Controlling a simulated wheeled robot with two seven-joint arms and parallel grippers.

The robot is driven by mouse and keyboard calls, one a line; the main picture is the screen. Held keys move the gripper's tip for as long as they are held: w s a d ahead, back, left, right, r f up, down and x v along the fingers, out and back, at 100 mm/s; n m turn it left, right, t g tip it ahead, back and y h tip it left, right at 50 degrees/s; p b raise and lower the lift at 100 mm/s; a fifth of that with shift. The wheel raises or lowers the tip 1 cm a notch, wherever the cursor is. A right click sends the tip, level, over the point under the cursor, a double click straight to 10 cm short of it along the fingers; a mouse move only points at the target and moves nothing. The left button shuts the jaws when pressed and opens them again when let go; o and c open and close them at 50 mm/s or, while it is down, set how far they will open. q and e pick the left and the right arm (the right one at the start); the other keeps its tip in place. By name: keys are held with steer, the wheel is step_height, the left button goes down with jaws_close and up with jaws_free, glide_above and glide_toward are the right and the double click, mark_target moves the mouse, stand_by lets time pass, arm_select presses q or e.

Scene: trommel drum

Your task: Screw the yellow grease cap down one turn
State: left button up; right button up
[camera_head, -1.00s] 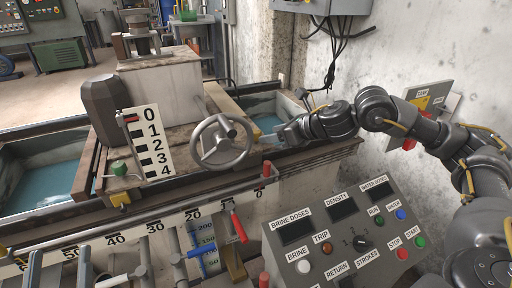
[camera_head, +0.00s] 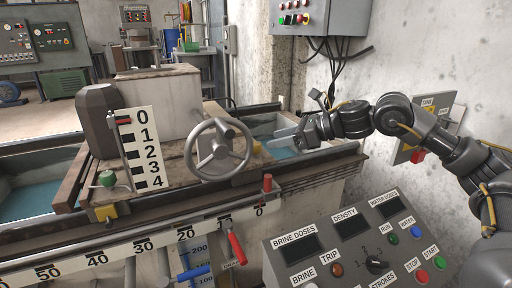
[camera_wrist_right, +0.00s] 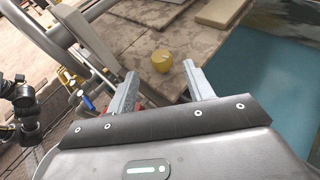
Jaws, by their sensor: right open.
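The yellow grease cap (camera_wrist_right: 162,61) is a small round knob standing on the brown, worn deck plate (camera_wrist_right: 140,45) in the right wrist view. In the head view, the cap (camera_head: 257,147) is a small yellow spot just right of the grey handwheel (camera_head: 219,149). My right gripper (camera_head: 275,138) is open and empty, to the right of the cap. In the wrist view its two fingers (camera_wrist_right: 160,72) point toward the cap, one to each side in the picture. The cap looks a little beyond the fingertips; contact cannot be seen.
The handwheel stands close to the left of the cap. A trough of blue water (camera_wrist_right: 255,75) lies to the right. The control console (camera_head: 350,245) stands in front, and a grey wall box (camera_head: 320,17) with hanging cables is behind my right arm.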

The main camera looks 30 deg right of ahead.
mark_target(257, 144)
steer(key=b+x, duration=0.1)
steer(key=x, duration=0.6)
steer(key=shift+w+a+f+b, duration=0.2)
steer(key=shift+b, duration=0.15)
steer(key=c, duration=1)
